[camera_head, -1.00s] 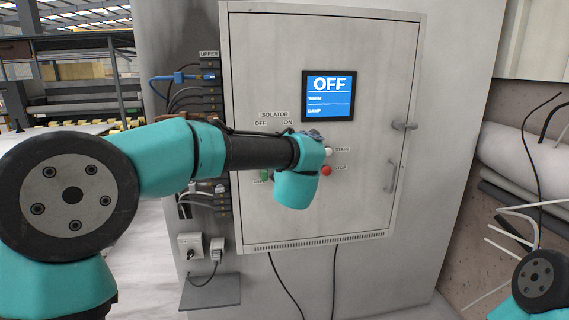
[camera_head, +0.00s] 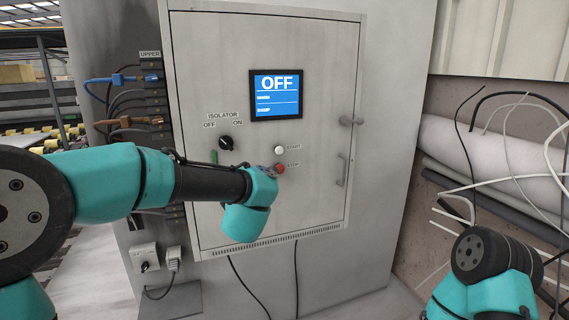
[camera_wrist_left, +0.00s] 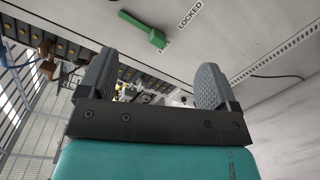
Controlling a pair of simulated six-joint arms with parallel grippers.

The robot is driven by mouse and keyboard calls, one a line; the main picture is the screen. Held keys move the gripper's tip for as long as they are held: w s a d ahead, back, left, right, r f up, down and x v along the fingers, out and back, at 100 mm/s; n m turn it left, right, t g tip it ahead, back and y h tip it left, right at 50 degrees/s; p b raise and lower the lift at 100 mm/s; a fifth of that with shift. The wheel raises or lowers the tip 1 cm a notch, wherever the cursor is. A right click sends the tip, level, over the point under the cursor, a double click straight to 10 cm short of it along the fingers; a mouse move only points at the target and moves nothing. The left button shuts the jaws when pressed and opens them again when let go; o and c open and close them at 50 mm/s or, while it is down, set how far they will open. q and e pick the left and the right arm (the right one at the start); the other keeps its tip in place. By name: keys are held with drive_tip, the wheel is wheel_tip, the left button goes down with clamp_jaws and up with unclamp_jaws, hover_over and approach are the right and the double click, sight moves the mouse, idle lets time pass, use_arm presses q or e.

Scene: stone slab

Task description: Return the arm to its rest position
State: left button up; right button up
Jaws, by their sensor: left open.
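My left arm reaches in from the left in the head view, its teal wrist (camera_head: 247,205) in front of the lower cabinet door. The fingers are hidden in the head view. In the left wrist view my left gripper (camera_wrist_left: 155,78) is open, its two dark pads wide apart with nothing between them. A green lever (camera_wrist_left: 143,30) on the door lies beyond the fingers, apart from them, beside a LOCKED label (camera_wrist_left: 190,14). My right arm (camera_head: 482,270) shows at the lower right; its gripper is out of view.
The grey cabinet door (camera_head: 325,60) is shut. Its screen (camera_head: 276,95) reads OFF. A black isolator knob (camera_head: 226,143), white START button (camera_head: 279,149) and red STOP button (camera_head: 279,169) are near my wrist. Cables (camera_head: 108,100) are on the left, pipes (camera_head: 455,145) on the right.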

use_arm(q)
drive_tip(key=s+a+f+m+g+h, duration=0.15)
drive_tip(key=f+m, duration=0.35)
drive_tip(key=f, duration=0.7)
drive_tip(key=s+a+f+m+g+h, duration=0.1)
drive_tip(key=s+f+m+g+h, duration=0.3)
drive_tip(key=f, duration=0.7)
drive_tip(key=a+f+m+h, duration=0.15)
drive_tip(key=f+m, duration=0.45)
drive_tip(key=f, duration=0.6)
drive_tip(key=s+a+f+m+g+h, duration=0.1)
drive_tip(key=s+f+m+g, duration=0.4)
drive_tip(key=s+f, duration=0.5)
drive_tip(key=s+f+m+g+h, duration=0.1)
drive_tip(key=s+f+m+g, duration=0.4)
drive_tip(key=s+f, duration=0.5)
drive_tip(key=s, duration=0.5)
drive_tip(key=shift+s+a+f+h, duration=0.15)
drive_tip(key=shift+s+a+h, duration=0.15)
drive_tip(key=shift+s+a, duration=0.05)
